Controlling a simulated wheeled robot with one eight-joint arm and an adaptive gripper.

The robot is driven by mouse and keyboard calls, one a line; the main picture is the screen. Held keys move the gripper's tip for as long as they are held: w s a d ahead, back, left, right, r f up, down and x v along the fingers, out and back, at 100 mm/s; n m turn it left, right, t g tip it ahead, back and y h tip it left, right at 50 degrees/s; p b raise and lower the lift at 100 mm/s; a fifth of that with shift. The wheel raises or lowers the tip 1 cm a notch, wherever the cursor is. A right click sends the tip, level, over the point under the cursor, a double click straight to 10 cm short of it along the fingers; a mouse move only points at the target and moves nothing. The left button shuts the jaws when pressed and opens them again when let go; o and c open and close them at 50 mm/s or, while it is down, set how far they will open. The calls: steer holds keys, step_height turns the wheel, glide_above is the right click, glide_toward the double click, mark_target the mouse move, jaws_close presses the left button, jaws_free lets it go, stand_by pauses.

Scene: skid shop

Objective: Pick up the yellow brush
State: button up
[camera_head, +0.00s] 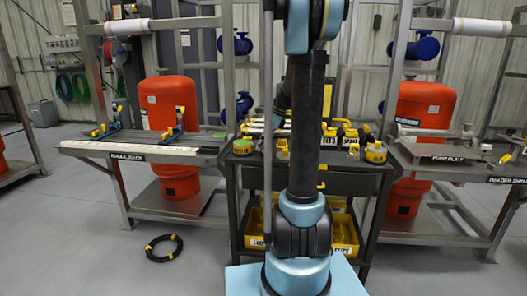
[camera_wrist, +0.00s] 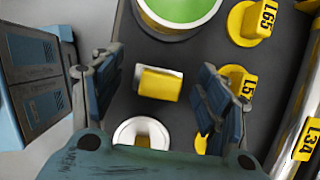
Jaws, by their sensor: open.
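In the wrist view, a small yellow block with a pale left edge (camera_wrist: 160,84) lies on a dark surface. It may be the yellow brush, but I cannot make out bristles. My gripper (camera_wrist: 157,72) is open, with one dark blue finger pad on each side of this block and a gap to each. I cannot tell how far above it the fingers are. A white ring-shaped piece with a yellow part (camera_wrist: 142,131) lies nearer my palm, partly hidden by it. In the head view my arm hides the gripper and part of the dark cart's top (camera_head: 340,172).
A yellow-rimmed can with a green top (camera_wrist: 180,14) stands beyond the block. Yellow labelled pieces (camera_wrist: 250,22) and a metal cylinder (camera_wrist: 302,110) crowd the right. In the head view, left (camera_head: 140,150) and right (camera_head: 440,165) benches flank the cart; a black cable coil (camera_head: 163,248) lies on the floor.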

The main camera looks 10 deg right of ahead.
steer(key=shift+f, duration=0.1)
steer(key=shift+c, duration=0.5)
steer(key=c, duration=1.2)
steer(key=shift+o, duration=0.2)
step_height(320, 180, up, 10)
steer(key=shift+r, duration=0.1)
steer(key=o, duration=0.6)
steer(key=c, duration=0.4)
